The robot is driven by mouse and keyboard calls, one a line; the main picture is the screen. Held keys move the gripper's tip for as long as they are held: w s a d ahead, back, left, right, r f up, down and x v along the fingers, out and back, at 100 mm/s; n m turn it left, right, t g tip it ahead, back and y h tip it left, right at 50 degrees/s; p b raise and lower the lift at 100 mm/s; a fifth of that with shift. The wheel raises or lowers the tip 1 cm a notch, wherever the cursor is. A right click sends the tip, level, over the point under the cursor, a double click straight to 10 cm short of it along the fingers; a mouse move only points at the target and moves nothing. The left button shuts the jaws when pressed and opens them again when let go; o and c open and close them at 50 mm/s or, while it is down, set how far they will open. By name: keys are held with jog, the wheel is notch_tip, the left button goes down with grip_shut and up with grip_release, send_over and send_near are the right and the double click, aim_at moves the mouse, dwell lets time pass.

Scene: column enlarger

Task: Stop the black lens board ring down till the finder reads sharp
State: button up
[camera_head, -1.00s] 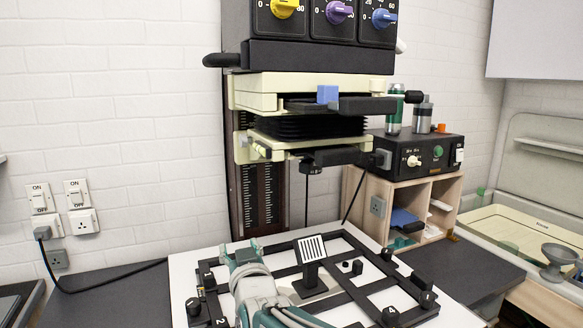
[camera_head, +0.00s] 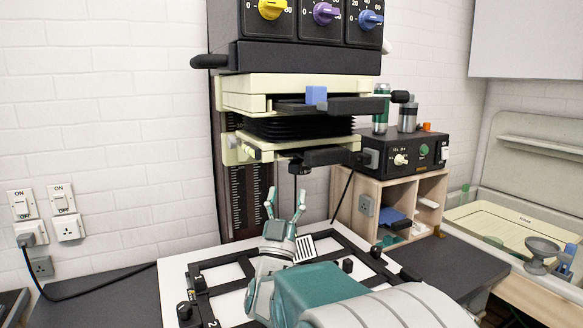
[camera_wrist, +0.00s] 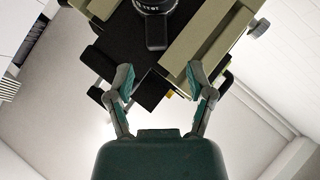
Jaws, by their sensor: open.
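The black lens board ring (camera_head: 300,166) sits under the cream enlarger head. In the wrist view the ring (camera_wrist: 155,5) shows from below, with white markings and a black tab (camera_wrist: 157,34) sticking out, cut by the top edge. My gripper (camera_head: 286,203) points upward below the ring, its two teal-padded fingers apart and empty. In the wrist view my gripper (camera_wrist: 160,78) is short of the tab, with nothing between the fingertips. The finder, a tilted black-and-white striped plate (camera_head: 304,248), stands on the easel, partly hidden by my gripper.
The black easel frame (camera_head: 375,262) lies on the white baseboard (camera_head: 172,272). Black bellows (camera_head: 298,127) and the dark column (camera_head: 243,200) stand behind my arm. A wooden cubby (camera_head: 400,190) carrying a black control box (camera_head: 408,150) is at right.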

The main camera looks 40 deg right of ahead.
aim_at(295, 162)
jog(key=x, duration=0.6)
jog(key=shift+d+f, duration=0.1)
jog(key=shift+d, duration=0.3)
jog(key=shift+w+d+r, duration=0.15)
jog(key=shift+w+r, duration=0.05)
jog(key=shift+r, duration=0.15)
jog(key=shift+c, duration=0.3)
grip_shut()
